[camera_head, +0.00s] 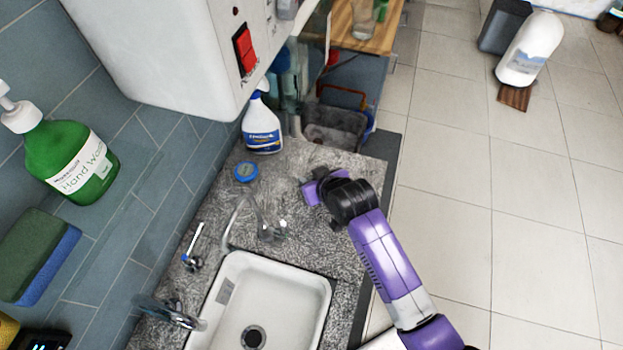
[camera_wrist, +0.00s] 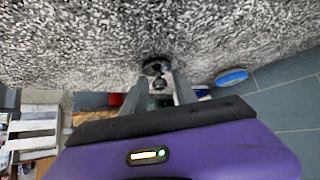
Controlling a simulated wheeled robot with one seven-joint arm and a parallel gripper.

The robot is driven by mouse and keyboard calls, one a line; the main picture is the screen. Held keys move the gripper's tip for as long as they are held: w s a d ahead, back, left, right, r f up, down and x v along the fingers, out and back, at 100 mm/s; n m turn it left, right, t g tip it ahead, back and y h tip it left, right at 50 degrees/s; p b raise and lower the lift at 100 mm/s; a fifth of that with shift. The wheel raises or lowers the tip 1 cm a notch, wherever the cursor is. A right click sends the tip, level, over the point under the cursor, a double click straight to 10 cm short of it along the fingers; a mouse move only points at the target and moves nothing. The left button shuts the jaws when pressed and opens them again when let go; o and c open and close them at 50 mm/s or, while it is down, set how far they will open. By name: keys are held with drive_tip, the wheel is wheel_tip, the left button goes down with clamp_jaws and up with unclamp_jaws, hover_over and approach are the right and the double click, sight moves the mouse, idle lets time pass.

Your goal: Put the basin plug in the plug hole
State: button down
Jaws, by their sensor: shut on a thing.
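My gripper (camera_head: 307,190) is low over the grey speckled counter, beyond the basin's far right corner. In the wrist view my gripper (camera_wrist: 160,82) has its two grey fingers closed on a small dark round piece, the basin plug (camera_wrist: 157,66). The plug is close to the counter surface; I cannot tell whether it touches. In the head view I cannot make the plug out. The white basin (camera_head: 232,300) is at the bottom of the head view. Its dark round plug hole (camera_head: 253,337) shows in the basin floor, uncovered.
A tap (camera_head: 262,222) stands at the basin's far edge, with lever handles to its left. A white wall unit (camera_head: 170,50) overhangs the back. The counter (camera_head: 300,240) right of the tap is clear.

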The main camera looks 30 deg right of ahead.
wheel_tip(320, 180, up, 20)
drive_tip(key=b, duration=0.1)
drive_tip(key=shift+f, duration=0.2)
